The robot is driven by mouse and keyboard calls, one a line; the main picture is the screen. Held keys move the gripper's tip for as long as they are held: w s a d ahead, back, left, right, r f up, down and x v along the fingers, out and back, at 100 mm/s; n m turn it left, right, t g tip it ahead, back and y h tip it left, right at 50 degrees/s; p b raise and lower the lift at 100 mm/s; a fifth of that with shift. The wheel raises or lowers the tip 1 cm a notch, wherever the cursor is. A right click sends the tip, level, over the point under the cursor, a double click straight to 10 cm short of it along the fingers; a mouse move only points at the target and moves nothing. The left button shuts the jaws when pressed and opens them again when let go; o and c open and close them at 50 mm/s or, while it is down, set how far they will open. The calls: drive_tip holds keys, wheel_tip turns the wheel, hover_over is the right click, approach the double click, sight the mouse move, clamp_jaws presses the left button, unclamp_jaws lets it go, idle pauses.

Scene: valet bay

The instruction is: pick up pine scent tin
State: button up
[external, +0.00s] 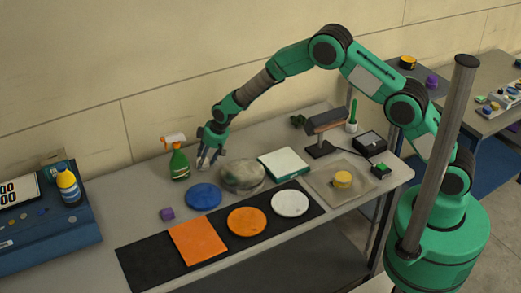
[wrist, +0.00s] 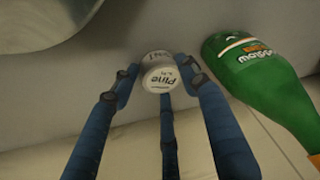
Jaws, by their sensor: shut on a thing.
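The pine scent tin (wrist: 160,76) is a small, pale round tin with "Pine" lettering, seen in the wrist view between my fingers. My gripper (wrist: 158,88) is shut on it, with blue fingers around its sides. In the external view my gripper (external: 208,163) points down at the back of the table, between the green spray bottle (external: 179,164) and a mottled grey rounded object (external: 242,176). The tin cannot be made out there. I cannot tell whether it touches the table.
The green bottle (wrist: 262,80) is close on the right in the wrist view. A blue disc (external: 203,196) and purple block (external: 167,214) lie in front of my gripper. A white-topped book-like item (external: 284,164) is further right. The wall (external: 160,110) stands behind.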

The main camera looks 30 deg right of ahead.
wheel_tip(320, 180, up, 10)
idle(0.8)
idle(0.6)
